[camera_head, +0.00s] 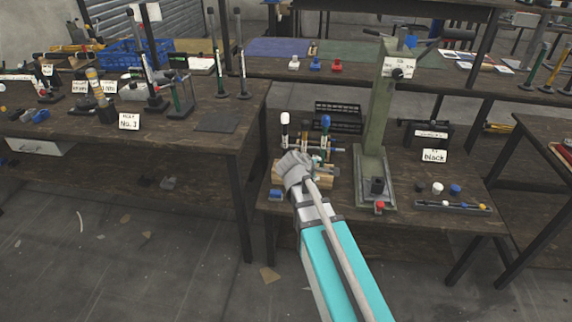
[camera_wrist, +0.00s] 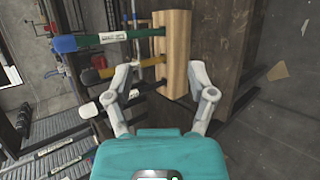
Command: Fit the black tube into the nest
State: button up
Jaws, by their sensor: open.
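The nest (camera_head: 377,186) is a dark upright piece on the green press's base (camera_head: 361,192).
The green press column (camera_head: 379,110) rises right of my gripper. A "black" sign (camera_head: 434,156) and small coloured caps (camera_head: 438,188) are at the right. Floor at the lower left is open.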

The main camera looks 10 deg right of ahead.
jog(key=w+a+f+n+t+b, duration=0.3)
jog(key=w+f+n+t+b, duration=0.2)
jog(key=w+n+b, duration=0.4)
jog(key=n+t+y+b, duration=0.2)
jog(key=n+t+b, duration=0.3)
jog(key=n+b, duration=0.55)
send_near(284, 146)
jog(key=s, duration=0.3)
jog(key=shift+w+a+r+n, duration=0.1)
jog(key=shift+w+a+n, duration=0.1)
jog(key=shift+a+n, duration=0.1)
jog(key=shift+x, duration=4.25)
jog(key=shift+d, duration=0.1)
jog(key=x, duration=0.3)
jog(key=shift+w+p, duration=0.35)
jog(key=shift+p, duration=0.05)
jog(key=shift+x, duration=0.8)
jog(key=shift+s, duration=0.1)
